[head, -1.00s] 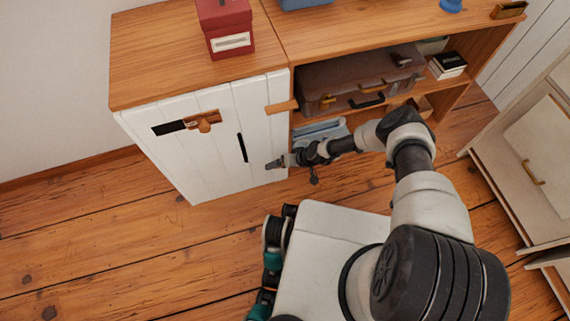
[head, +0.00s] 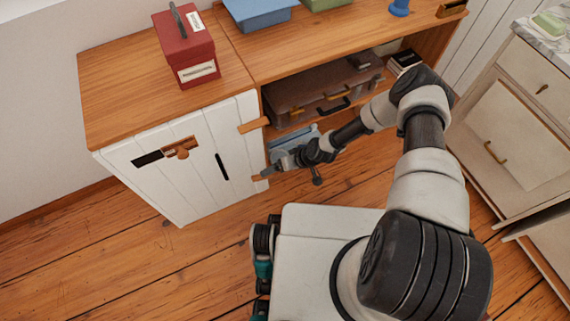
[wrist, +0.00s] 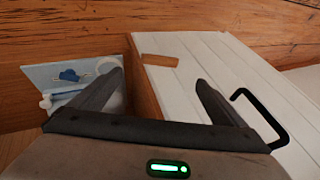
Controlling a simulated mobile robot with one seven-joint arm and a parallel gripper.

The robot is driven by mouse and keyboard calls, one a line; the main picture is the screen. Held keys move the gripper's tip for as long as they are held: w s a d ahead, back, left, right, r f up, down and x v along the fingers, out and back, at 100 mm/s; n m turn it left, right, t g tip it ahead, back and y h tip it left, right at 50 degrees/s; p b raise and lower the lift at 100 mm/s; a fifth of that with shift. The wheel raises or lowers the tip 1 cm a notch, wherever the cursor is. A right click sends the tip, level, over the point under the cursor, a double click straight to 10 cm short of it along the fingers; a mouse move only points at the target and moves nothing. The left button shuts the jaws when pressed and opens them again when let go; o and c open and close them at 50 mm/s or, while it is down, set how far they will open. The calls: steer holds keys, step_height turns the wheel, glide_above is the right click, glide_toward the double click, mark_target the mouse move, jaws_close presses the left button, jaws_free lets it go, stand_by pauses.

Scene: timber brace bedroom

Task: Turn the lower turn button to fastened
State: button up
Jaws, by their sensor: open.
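The lower turn button is a small flat wooden bar (wrist: 160,61) on the white plank door (wrist: 215,60). In the wrist view it lies crosswise at the door's edge, beside the brown cabinet upright. My gripper (wrist: 156,76) is open, its two dark fingers spread either side of the button's place in the picture, with nothing between them. Contact cannot be told. The upper turn button (head: 253,126) lies level across the door's edge.
A black door handle (wrist: 262,112) stands out right of my fingers. Left of the upright is an open shelf with a blue box (wrist: 70,78). A red box (head: 186,50) sits on the cabinet top. Floor in front is clear.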

steer(key=shift+v, duration=1.45)
